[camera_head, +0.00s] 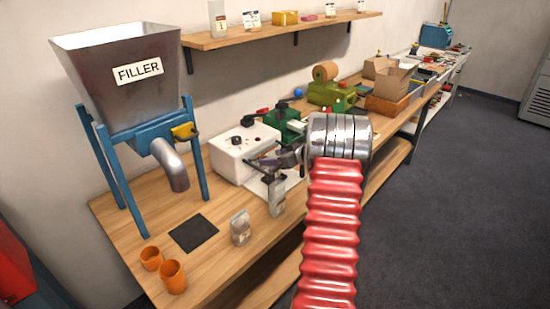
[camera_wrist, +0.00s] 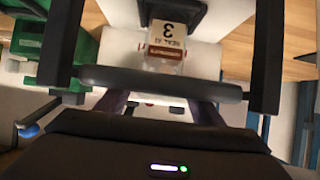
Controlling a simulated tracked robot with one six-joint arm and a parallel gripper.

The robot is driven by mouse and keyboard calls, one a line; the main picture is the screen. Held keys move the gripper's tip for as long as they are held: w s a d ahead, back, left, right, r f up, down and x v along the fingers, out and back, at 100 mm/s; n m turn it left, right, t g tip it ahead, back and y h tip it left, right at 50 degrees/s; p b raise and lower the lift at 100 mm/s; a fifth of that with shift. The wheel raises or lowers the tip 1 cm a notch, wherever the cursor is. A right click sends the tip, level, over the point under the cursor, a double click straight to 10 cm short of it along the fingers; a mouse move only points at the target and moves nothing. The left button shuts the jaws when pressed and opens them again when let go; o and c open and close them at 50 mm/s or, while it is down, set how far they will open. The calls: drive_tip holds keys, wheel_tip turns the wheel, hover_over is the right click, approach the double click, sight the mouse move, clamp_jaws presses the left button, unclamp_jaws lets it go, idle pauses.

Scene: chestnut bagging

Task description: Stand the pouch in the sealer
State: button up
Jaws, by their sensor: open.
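A clear pouch (camera_head: 277,200) with a pale label stands upright at the front of the white sealer (camera_head: 232,160), by its pale plate. In the wrist view a pouch (camera_wrist: 166,50) with an upside-down label and a "3" shows against the sealer's white body, close to a black part (camera_wrist: 172,14). My gripper (camera_head: 284,158) is over the sealer's front, partly hidden by my arm. Its fingers (camera_wrist: 166,45) are open, spread wide on both sides of the pouch and apart from it. A second filled pouch (camera_head: 241,228) stands on the bench nearer the camera.
The filler (camera_head: 120,75) stands at the left on blue legs. A black mat (camera_head: 194,232) and two orange cups (camera_head: 172,276) are on the bench. A green machine (camera_head: 285,122) stands beside the sealer, with cartons (camera_head: 385,80) further back. Bare wood lies around the mat.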

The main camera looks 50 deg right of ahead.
drive_tip(key=shift+a+f, duration=0.1)
drive_tip(key=shift+f, duration=0.05)
drive_tip(key=shift+s+r, duration=0.1)
drive_tip(key=shift+r, duration=0.1)
drive_tip(key=v, duration=1.2)
drive_tip(key=shift+r, duration=0.1)
